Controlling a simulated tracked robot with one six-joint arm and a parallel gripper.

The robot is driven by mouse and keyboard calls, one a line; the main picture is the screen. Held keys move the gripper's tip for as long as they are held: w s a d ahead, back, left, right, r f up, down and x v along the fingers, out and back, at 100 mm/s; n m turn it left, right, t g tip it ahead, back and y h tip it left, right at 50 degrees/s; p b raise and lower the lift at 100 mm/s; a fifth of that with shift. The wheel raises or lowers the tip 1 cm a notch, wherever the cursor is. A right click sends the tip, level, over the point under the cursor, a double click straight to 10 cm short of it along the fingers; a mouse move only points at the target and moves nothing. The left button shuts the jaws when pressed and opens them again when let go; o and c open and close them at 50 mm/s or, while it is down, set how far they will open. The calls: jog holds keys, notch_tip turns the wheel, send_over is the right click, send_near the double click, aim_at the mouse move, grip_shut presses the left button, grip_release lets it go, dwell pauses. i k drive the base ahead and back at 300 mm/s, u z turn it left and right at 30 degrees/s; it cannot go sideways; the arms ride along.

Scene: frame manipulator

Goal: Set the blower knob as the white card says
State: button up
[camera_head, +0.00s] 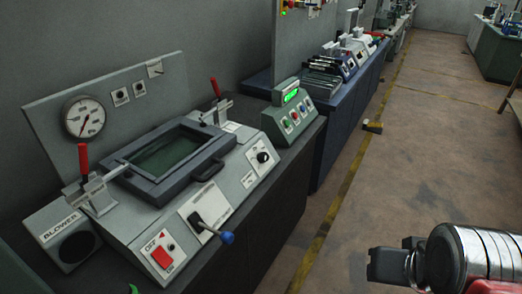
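A grey box labelled BLOWER (70,240) stands at the front left of the machine, with a dark round part (76,247) on it; I cannot tell if this is a knob or an opening. A black knob (262,157) sits on a white dial plate at the right of the machine top; the dial marks are too small to read. A small white card (154,69) is on the upright back panel, its marking too small to read. My gripper (385,265) is at the lower right over the floor, well away from the machine; its finger opening is unclear.
The machine has a framed window (168,152), two red-handled clamps (84,160) (215,88), a blue-tipped lever (226,237), a red OFF switch (162,256) and a pressure gauge (84,117). A green-display control box (291,115) stands behind. The floor (420,150) to the right is mostly clear.

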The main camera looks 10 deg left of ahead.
aim_at(262, 158)
jog(key=u, duration=0.4)
jog(key=i, duration=0.85)
jog(key=u, duration=0.45)
